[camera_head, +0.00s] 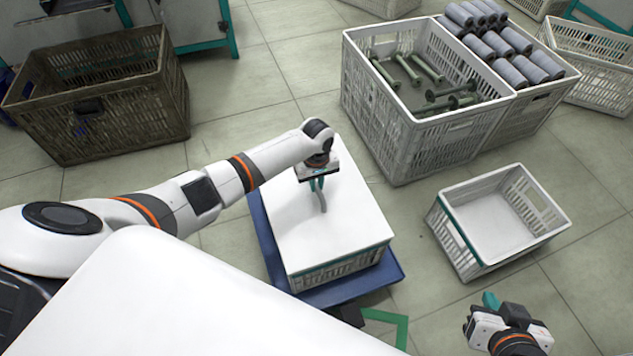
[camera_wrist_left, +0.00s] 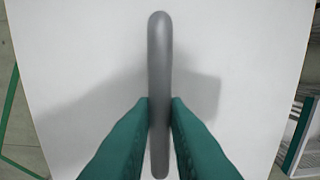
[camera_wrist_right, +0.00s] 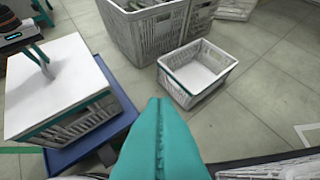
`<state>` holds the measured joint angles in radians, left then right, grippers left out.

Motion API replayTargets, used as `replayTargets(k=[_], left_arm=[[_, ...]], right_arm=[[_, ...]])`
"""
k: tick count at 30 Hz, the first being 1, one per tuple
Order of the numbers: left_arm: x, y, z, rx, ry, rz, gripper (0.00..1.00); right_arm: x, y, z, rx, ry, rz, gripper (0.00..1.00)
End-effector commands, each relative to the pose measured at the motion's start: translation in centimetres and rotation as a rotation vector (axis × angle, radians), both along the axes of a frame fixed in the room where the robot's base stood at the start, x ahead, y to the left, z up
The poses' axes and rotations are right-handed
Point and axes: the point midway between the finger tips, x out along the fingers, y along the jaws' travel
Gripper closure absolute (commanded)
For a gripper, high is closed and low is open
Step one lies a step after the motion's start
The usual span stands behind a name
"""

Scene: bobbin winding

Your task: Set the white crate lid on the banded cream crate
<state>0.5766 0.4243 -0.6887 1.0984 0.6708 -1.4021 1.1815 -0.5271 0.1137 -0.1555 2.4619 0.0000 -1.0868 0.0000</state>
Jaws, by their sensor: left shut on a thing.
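The white lid (camera_head: 350,220) lies flat over a pale slatted crate (camera_head: 338,270) on a blue base (camera_head: 384,275). A teal band on this crate shows under the lid in the right wrist view (camera_wrist_right: 72,118). I cannot tell whether the lid fully rests on it. My left gripper (camera_head: 317,184) is shut on the lid's grey upright handle (camera_wrist_left: 159,70). A smaller open, empty cream crate (camera_head: 512,244) with a teal band on its left side stands on the floor to the right. My right gripper (camera_head: 489,300) is shut and empty, in front of that crate.
Two large crates stand at the back, one with green bobbins (camera_head: 425,68), one with grey spools (camera_head: 490,45). A brown crate (camera_head: 125,130) is at the left. Tiled floor (camera_head: 405,215) is clear between the lidded and open crates. A white surface fills the lower left.

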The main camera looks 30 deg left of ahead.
Motion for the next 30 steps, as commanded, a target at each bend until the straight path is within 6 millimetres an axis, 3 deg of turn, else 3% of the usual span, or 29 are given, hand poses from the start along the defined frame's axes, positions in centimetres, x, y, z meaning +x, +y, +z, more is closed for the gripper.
replayTargets(k=[3, 4, 9, 20, 26, 30], left_arm=[[0.1, 0.0, 0.1, 0.0, -0.001, 0.0, 1.0], [0.1, 0.0, 0.1, 0.0, -0.001, 0.0, 0.84], [0.0, 0.0, 0.1, -0.001, -0.001, 0.0, 0.61], [0.0, 0.0, 0.3, 0.001, 0.001, 0.0, 0.61], [0.0, 0.0, 1.9, 0.0, 0.0, -0.001, 0.61], [0.0, 0.0, 3.5, -0.001, -0.001, 0.0, 0.61]], right_arm=[[-0.1, 0.0, -0.1, -0.002, 0.005, 0.001, 1.0], [-0.2, 0.0, -0.1, -0.004, 0.006, 0.002, 1.0], [-0.4, -0.1, -0.3, -0.005, 0.012, 0.004, 1.0], [-0.7, -0.1, -0.3, -0.009, 0.029, 0.003, 1.0], [-3.2, -1.1, -1.5, -0.04, 0.193, -0.013, 1.0], [-6.0, -2.0, -2.4, -0.074, 0.35, -0.026, 1.0]])
